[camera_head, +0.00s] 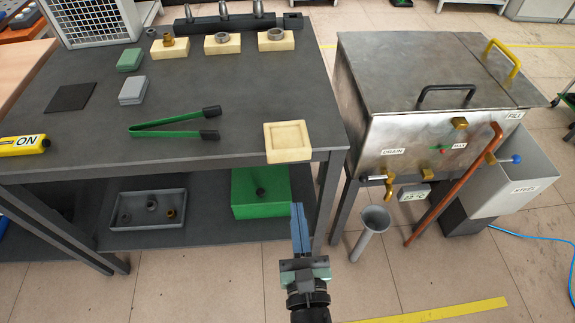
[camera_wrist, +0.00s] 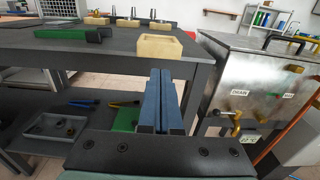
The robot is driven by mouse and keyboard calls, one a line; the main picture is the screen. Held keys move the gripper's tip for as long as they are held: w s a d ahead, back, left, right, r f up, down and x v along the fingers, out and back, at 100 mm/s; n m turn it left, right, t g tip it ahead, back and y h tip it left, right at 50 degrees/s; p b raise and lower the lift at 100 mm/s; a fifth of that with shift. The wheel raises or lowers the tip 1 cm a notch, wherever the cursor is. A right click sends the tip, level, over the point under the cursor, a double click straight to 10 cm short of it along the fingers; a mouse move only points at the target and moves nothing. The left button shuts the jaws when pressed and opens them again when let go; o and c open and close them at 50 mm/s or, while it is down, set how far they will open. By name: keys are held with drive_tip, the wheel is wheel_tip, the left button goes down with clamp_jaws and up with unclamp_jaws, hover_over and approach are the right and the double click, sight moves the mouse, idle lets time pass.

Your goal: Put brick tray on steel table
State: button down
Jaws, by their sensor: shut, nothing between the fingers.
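The brick tray (camera_head: 288,142) is a pale yellow square block with a shallow recess. It lies at the front right corner of the dark table (camera_head: 235,110), close to the front edge. It also shows in the wrist view (camera_wrist: 160,47), above and beyond my fingers. My gripper (camera_head: 299,208) is in front of the table, below the level of its top and apart from the tray. Its blue fingers (camera_wrist: 163,80) are shut together with nothing between them. I cannot tell for sure which surface is the steel table.
Green tongs (camera_head: 175,130) lie left of the tray. Several pale bricks with metal parts (camera_head: 222,43) stand at the back. A steel tank (camera_head: 430,100) stands right of the table. A green box (camera_head: 260,195) and a grey tray (camera_head: 110,235) sit on the lower shelf.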

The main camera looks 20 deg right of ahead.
sight(290, 157)
drive_tip(key=p+x, duration=0.1)
drive_tip(key=x, duration=1)
drive_tip(key=shift+w, duration=0.1)
drive_tip(key=b+x, duration=0.1)
drive_tip(key=x, duration=0.5)
drive_tip(key=shift+f, duration=0.1)
